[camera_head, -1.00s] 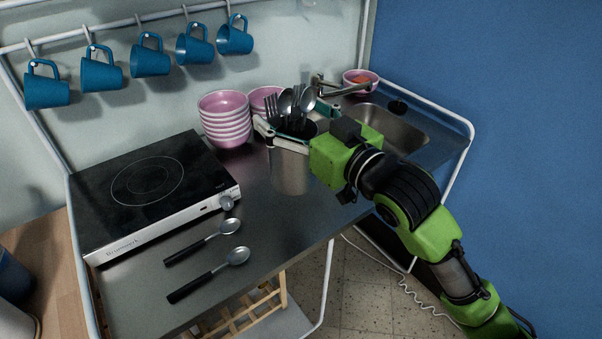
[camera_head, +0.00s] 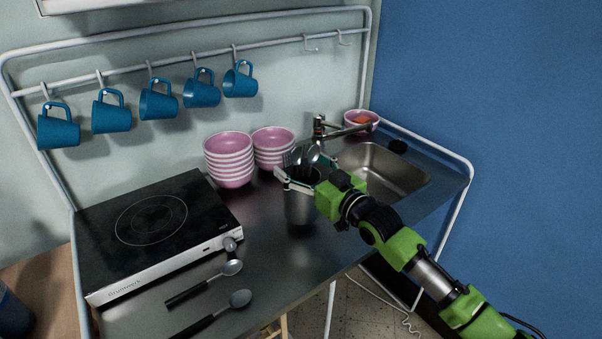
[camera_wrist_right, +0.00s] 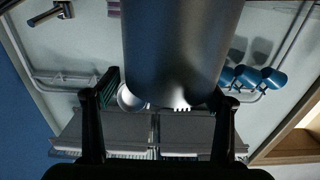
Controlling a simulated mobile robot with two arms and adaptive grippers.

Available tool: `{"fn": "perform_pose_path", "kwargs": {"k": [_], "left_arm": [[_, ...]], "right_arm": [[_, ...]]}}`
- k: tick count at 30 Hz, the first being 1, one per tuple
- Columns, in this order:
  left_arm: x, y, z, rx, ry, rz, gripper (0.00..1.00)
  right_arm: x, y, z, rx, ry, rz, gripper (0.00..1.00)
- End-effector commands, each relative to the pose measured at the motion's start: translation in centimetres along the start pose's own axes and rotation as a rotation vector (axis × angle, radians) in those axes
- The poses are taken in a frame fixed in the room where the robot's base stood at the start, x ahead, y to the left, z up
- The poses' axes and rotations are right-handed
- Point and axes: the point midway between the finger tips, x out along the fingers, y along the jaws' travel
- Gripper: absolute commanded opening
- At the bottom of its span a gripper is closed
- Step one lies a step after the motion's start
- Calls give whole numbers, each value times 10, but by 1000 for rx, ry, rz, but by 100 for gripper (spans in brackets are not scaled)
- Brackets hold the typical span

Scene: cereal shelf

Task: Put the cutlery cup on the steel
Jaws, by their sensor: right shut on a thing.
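The cutlery cup (camera_head: 301,208) is a grey metal cylinder with forks and spoons (camera_head: 307,156) standing up out of it. It is upright at the middle of the steel counter (camera_head: 262,268), in front of the pink bowls. My right gripper (camera_head: 304,181) is shut on the cup near its rim, reaching in from the right. I cannot tell whether the cup's base touches the steel. In the right wrist view the cup (camera_wrist_right: 182,45) fills the middle between the two fingers (camera_wrist_right: 168,98). My left gripper is not in view.
Pink bowl stacks (camera_head: 229,160) stand behind the cup, and the sink (camera_head: 385,170) is at its right. A black hob (camera_head: 155,222) is at the left. Two spoons (camera_head: 232,267) lie at the front left. Blue mugs (camera_head: 159,99) hang above. Bare steel surrounds the cup's front and left.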

Motion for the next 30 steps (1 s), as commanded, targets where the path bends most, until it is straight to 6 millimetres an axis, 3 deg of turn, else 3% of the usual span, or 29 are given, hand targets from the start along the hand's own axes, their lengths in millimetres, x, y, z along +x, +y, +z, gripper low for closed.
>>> {"fn": "perform_pose_path", "kwargs": {"k": [5,16,17,18,19,30], "left_arm": [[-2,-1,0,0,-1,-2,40],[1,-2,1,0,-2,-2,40],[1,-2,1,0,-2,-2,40],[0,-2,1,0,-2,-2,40],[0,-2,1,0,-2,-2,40],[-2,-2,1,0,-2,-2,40]], "right_arm": [[0,-1,21,1,0,-1,44],[-1,-2,26,1,0,-2,43],[-1,-2,28,1,-4,-1,78],[-1,-2,27,1,-4,-1,88],[-1,-2,27,1,-4,-1,92],[-1,-2,25,2,-3,-1,92]]}}
